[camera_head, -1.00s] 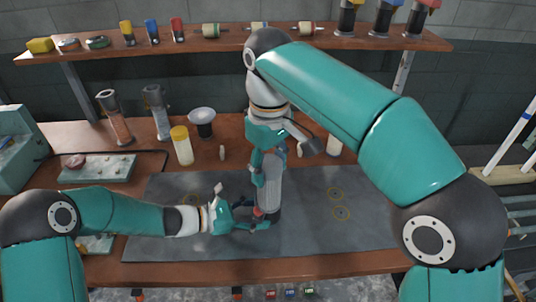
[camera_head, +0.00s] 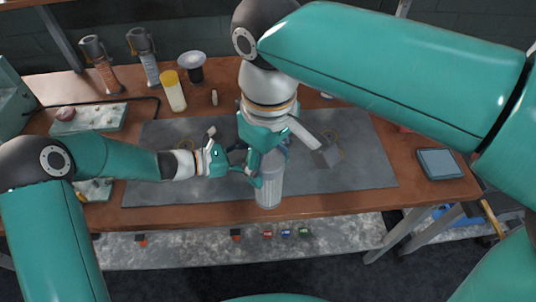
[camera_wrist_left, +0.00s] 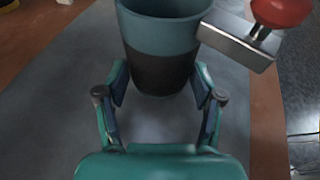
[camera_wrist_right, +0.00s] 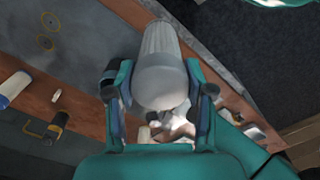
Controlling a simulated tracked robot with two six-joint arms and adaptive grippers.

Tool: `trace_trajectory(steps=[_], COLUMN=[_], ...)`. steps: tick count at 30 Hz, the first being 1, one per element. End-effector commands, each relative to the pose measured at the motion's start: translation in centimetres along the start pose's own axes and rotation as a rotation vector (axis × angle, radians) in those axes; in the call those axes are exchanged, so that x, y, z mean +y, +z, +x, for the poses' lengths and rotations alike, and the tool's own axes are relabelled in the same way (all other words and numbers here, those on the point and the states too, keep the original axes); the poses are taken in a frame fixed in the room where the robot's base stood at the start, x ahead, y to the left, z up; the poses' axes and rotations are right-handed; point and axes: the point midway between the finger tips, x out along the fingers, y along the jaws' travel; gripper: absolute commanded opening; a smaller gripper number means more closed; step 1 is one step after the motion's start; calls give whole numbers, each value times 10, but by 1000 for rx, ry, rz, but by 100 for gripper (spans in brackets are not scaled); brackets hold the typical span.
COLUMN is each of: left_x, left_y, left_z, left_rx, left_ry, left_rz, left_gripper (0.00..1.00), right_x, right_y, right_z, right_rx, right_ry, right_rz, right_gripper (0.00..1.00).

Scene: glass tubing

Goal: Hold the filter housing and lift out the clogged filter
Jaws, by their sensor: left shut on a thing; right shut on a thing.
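The clogged filter (camera_head: 268,188) is a pale grey ribbed cylinder, upright in the head view. My right gripper (camera_head: 265,155) is shut on its upper end, and the ribbed body hangs below. In the right wrist view the filter (camera_wrist_right: 161,60) sits between both fingers. The filter housing (camera_wrist_left: 160,40) shows in the left wrist view as a blue-grey cup with a dark lower band. My left gripper (camera_wrist_left: 160,88) is shut around its lower part. In the head view the housing is hidden behind the filter and my right gripper.
A red knob (camera_wrist_left: 282,10) on a metal block (camera_wrist_left: 237,40) sits beside the housing. A yellow-capped bottle (camera_head: 174,92) and a black-and-white funnel-shaped item (camera_head: 194,66) stand behind left. A grey tray (camera_head: 440,163) lies at right. The dark mat (camera_head: 350,165) has free room at right.

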Motion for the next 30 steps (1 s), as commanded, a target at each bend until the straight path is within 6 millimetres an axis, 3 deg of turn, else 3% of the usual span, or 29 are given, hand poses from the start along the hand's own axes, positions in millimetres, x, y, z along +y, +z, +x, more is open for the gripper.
trace_trajectory(steps=[1, 2, 6, 20, 30], left_x=[-1, -1, 0, 1, 1], left_y=[-1, -1, -1, 0, -1], left_z=[0, 0, 0, -6, -64], left_rx=[3, 3, 2, 0, 1], left_ry=[-1, -1, -1, 1, 5], left_rz=[-1, -1, -1, 1, -1], left_gripper=[48, 72, 95, 96, 96], right_x=[0, 0, 0, 0, 0], right_y=[0, 0, 0, 0, 0], right_z=[0, 0, 0, 0, 0], right_rx=[1, 1, 1, 1, 1], right_ry=[0, 0, 0, 0, 0], right_rz=[0, 0, 0, 0, 0], right_gripper=[0, 0, 0, 0, 0])
